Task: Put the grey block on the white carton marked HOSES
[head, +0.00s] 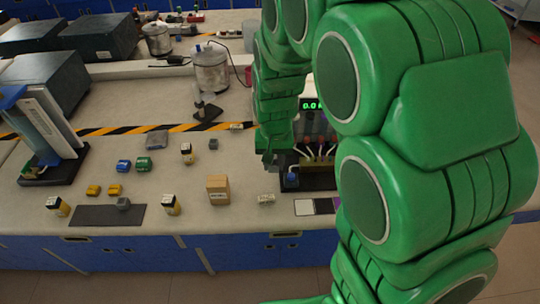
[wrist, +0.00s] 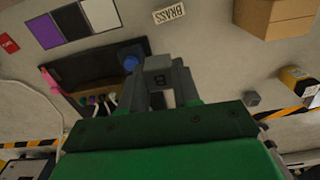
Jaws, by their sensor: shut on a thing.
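My gripper (wrist: 160,85) is shut on a grey block (wrist: 158,65) with a dark mark on its face, held between the two fingers. In the head view my gripper (head: 268,157) hangs over the bench beside the dark rack; the held block cannot be made out there. A small white carton (head: 236,126) lies near the striped tape; its marking is too small to read. Another white carton (head: 266,199) lies right of the brown box; in the wrist view this carton (wrist: 168,13) reads BRASS. No HOSES marking is readable in either view.
A dark rack (wrist: 100,72) with coloured items is beside my gripper. A brown box (head: 218,190), a loose grey block (head: 213,144), another block (head: 123,203) on a dark mat (head: 90,216), and several yellow-black items stand around. My arm hides the right side.

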